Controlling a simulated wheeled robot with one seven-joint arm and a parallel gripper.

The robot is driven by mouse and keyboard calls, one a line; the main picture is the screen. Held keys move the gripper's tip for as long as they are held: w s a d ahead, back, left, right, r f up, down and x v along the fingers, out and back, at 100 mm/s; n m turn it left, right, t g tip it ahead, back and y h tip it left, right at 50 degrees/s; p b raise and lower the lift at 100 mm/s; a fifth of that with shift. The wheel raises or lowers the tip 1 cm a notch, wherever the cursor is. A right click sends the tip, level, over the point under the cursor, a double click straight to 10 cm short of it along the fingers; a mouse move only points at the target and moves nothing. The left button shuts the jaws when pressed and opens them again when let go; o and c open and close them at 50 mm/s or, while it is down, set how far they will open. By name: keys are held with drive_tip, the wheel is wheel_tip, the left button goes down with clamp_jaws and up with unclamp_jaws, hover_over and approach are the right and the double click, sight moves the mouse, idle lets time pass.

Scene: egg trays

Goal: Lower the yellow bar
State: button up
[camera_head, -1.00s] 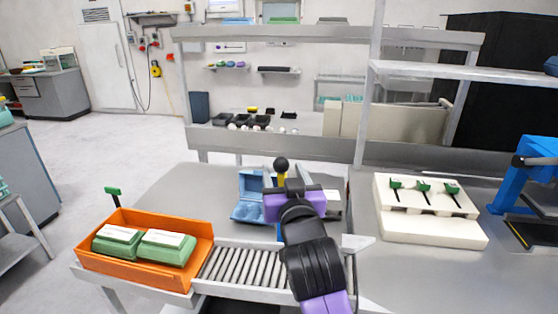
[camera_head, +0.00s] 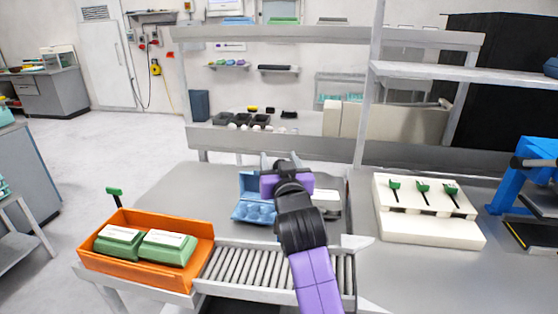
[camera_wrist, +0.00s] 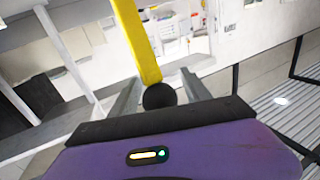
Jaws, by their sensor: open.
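The yellow bar (camera_wrist: 139,42) with a round black knob (camera_wrist: 159,96) at its near end shows in the wrist view. It runs up and slightly left from the knob. My gripper (camera_wrist: 160,84) is open, with one finger on each side of the bar's knob end; I cannot tell whether either finger touches it. In the head view my gripper (camera_head: 277,160) is over the workbench, and the bar and knob are hidden behind it.
A blue egg carton (camera_head: 243,188) stands open just left of my gripper. An orange crate (camera_head: 205,240) with green cartons sits on the roller conveyor (camera_head: 235,268) at the lower left. A white block (camera_head: 430,232) with green-handled levers stands right.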

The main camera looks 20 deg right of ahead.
clamp_jaws()
idle(1.3)
